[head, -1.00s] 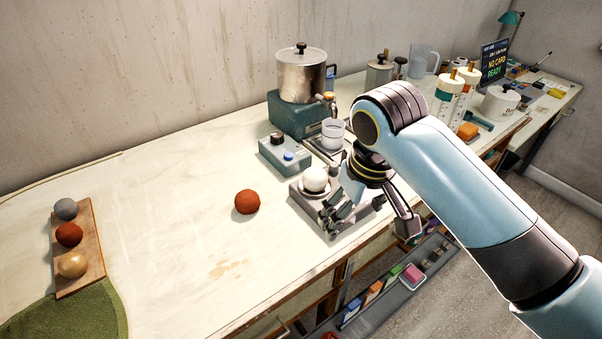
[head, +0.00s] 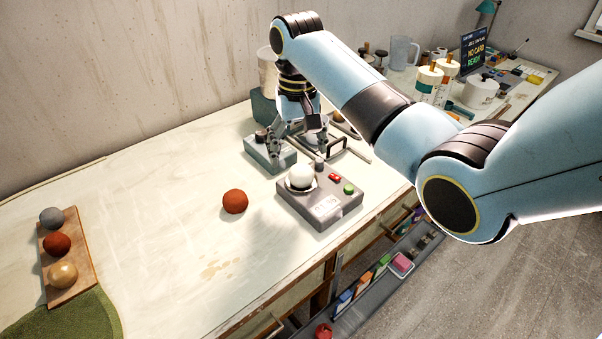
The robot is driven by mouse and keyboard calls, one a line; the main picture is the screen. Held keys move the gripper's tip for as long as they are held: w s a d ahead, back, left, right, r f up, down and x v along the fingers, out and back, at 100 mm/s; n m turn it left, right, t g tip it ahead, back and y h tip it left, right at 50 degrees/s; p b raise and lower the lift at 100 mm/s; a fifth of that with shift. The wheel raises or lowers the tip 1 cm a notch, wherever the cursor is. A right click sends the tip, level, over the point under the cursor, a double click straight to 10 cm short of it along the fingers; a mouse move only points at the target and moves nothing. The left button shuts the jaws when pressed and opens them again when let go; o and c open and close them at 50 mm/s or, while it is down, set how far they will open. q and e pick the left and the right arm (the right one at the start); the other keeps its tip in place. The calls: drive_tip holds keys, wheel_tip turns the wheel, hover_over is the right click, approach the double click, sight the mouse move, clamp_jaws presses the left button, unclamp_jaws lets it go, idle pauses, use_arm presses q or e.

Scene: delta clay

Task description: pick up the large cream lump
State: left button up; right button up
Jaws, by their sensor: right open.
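A large cream lump (head: 301,175), round and pale, sits in a shallow dish on top of the grey scale (head: 322,210). My right gripper (head: 299,150) points down with its fingers spread, empty, beyond the lump and nearer the wall. It is in front of the blue-grey box (head: 268,152) and the metal frame behind the scale. The lump is in full view and apart from the fingers. My left gripper is not in view.
A red-brown ball (head: 235,201) lies on the bench left of the scale. A wooden board (head: 86,258) at the far left holds grey, red-brown and tan balls. A metal pot (head: 267,70) is partly hidden behind my arm. The bench's middle left is clear.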

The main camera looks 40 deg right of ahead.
sight(301, 167)
drive_tip(key=f, duration=0.3)
drive_tip(key=f+p, duration=0.1)
drive_tip(key=f, duration=0.1)
drive_tip(key=shift+s+d, duration=0.1)
drive_tip(key=shift+s, duration=0.3)
drive_tip(key=shift+f, duration=0.45)
drive_tip(key=shift+c, duration=0.4)
drive_tip(key=c, duration=1.4)
drive_tip(key=shift+r, duration=0.15)
